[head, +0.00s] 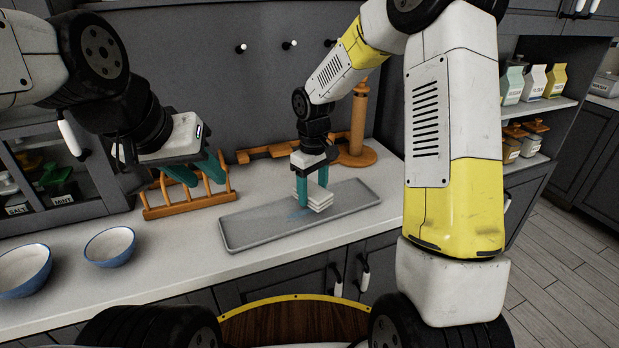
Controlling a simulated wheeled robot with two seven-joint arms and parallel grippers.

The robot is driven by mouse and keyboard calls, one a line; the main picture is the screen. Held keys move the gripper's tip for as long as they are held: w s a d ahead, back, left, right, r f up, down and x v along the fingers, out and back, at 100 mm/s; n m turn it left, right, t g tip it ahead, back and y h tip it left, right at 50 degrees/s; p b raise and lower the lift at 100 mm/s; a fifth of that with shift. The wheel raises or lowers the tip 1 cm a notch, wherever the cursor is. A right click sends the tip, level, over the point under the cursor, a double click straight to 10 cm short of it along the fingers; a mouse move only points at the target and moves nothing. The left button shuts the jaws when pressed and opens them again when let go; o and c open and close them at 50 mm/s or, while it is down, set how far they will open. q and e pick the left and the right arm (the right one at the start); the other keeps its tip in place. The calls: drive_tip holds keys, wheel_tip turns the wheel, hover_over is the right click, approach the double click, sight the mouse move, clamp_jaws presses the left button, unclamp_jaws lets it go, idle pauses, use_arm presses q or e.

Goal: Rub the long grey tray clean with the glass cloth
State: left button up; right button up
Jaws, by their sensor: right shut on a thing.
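The long grey tray (255,233) lies on the pale counter in the middle of the head view. A faint bluish smear (297,214) shows on its surface near the cloth. My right gripper (311,190) points down over the tray and is shut on the folded white glass cloth (320,200). The cloth is at the tray's surface; whether it presses on it I cannot tell. My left gripper (200,174) hangs to the left, above the counter near the wooden rack, its teal fingers apart and nothing between them.
A wooden rack (190,205) stands left of the tray. Two blue-and-white bowls, one (110,247) nearer the tray and one (24,271) at the left edge, sit on the counter. A wooden paper-towel-like stand (358,130) is behind the tray. Counter in front of the tray is clear.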

sight(293, 215)
drive_tip(key=shift+f, duration=1.45)
drive_tip(key=shift+s+a, duration=0.3)
drive_tip(key=shift+a, duration=0.4)
drive_tip(key=shift+s+a, duration=0.3)
drive_tip(key=shift+a, duration=0.4)
drive_tip(key=shift+a, duration=0.1)
drive_tip(key=shift+s+a, duration=0.3)
drive_tip(key=shift+a, duration=0.35)
drive_tip(key=shift+s+a, duration=0.25)
drive_tip(key=shift+a, duration=0.35)
drive_tip(key=shift+w+d, duration=0.4)
drive_tip(key=shift+d, duration=0.55)
drive_tip(key=shift+w+d, duration=0.35)
drive_tip(key=shift+d, duration=0.55)
drive_tip(key=shift+w+d, duration=0.4)
drive_tip(key=shift+d, duration=0.55)
drive_tip(key=shift+r, duration=0.1)
